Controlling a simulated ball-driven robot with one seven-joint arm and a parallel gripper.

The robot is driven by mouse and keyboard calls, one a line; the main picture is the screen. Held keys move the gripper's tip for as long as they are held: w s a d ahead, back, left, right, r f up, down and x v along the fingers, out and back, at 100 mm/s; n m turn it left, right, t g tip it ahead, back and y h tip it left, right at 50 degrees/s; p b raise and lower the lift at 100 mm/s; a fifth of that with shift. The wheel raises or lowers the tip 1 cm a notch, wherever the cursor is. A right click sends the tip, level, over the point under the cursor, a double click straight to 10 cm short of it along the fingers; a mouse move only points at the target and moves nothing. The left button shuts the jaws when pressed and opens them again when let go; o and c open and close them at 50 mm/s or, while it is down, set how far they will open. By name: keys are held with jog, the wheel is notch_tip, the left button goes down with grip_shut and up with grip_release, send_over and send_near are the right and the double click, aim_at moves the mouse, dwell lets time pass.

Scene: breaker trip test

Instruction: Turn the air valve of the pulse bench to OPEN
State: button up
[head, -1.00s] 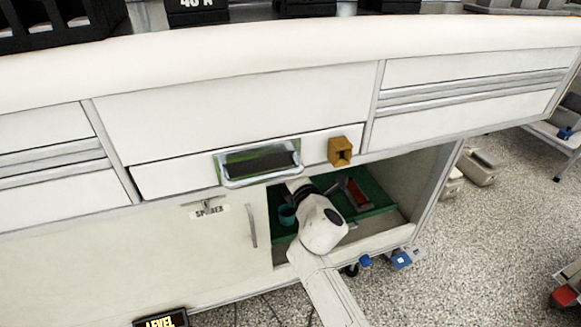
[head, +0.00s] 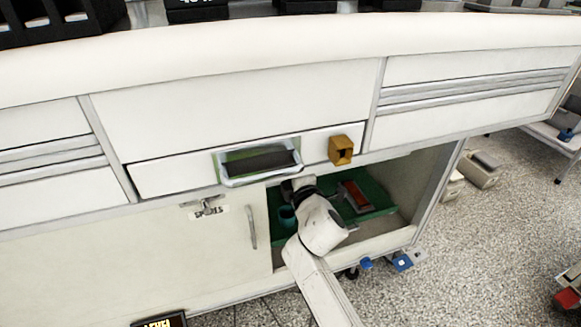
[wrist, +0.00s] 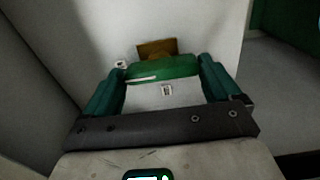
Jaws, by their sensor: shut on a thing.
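In the wrist view my gripper (wrist: 163,65) has its two teal fingers on either side of a green bar-shaped handle (wrist: 163,70), and it is shut on it. Behind the handle, a brass-coloured block (wrist: 157,48) sits against a pale wall. I take the green handle and brass block for the air valve, but no OPEN marking can be read. In the head view my arm reaches into the open compartment under the bench (head: 250,88), and the fingers and valve are hidden there.
A closed door (head: 130,255) lies left of the opening. A recessed drawer pull (head: 260,162) and a brass square block (head: 341,150) sit above.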

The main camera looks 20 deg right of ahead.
jog(key=shift+f, duration=0.15)
jog(key=o, duration=0.8)
jog(key=shift+c, duration=0.2)
jog(key=shift+s, duration=0.15)
jog(key=s+p, duration=0.3)
jog(key=s, duration=0.7)
jog(key=shift+s, duration=0.3)
